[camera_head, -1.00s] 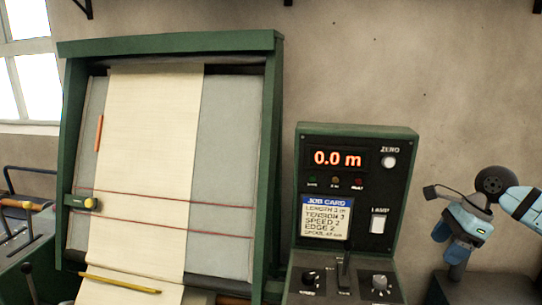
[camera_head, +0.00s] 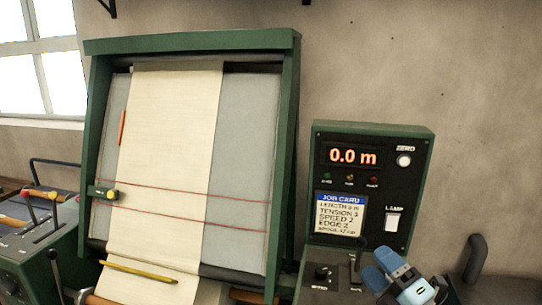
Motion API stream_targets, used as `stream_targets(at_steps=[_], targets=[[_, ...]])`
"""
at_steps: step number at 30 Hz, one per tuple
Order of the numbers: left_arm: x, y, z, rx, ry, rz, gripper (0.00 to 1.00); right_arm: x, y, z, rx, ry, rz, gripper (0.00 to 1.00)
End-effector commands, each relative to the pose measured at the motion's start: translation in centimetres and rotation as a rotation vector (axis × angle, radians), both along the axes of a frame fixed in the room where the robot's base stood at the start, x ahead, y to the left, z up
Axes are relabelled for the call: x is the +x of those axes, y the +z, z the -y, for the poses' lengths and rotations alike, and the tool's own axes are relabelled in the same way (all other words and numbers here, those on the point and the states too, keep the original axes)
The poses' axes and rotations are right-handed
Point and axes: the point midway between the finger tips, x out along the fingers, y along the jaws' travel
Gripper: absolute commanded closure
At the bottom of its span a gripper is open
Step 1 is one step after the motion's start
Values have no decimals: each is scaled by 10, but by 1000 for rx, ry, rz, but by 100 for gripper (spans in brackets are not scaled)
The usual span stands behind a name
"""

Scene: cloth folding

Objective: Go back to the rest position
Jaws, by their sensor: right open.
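My right gripper (camera_head: 380,269) is at the lower right of the head view, in front of the lower part of the control box. Its blue fingers look apart and nothing shows between them. It hides the right part of the knob panel. My left gripper is not in view. The cream cloth (camera_head: 172,140) hangs down the green-framed stand (camera_head: 292,130), over a grey board with two red lines across it. The control box (camera_head: 420,165) stands right of the frame; its display (camera_head: 352,156) reads 0.0 m and a job card (camera_head: 340,214) sits below it.
A green machine with levers (camera_head: 38,255) stands at the lower left. A yellow bar (camera_head: 140,271) lies across the cloth's lower part. A dark curved handle (camera_head: 475,258) stands at the right edge. The wall above the control box is bare.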

Motion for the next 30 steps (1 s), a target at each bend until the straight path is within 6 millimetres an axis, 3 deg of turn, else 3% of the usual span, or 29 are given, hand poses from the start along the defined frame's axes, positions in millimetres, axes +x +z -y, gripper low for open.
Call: stream_targets(at_steps=[5,9,12,21,30], targets=[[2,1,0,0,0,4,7,-34,-69,40,462,-300,-472,33],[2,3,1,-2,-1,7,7,-87,-134,61,745,-532,-845,33],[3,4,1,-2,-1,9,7,-125,-166,66,869,-657,-1045,33],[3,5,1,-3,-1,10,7,-215,-213,63,1058,-906,-1436,33],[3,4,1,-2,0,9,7,-280,-228,55,1138,-1069,-1687,33]])
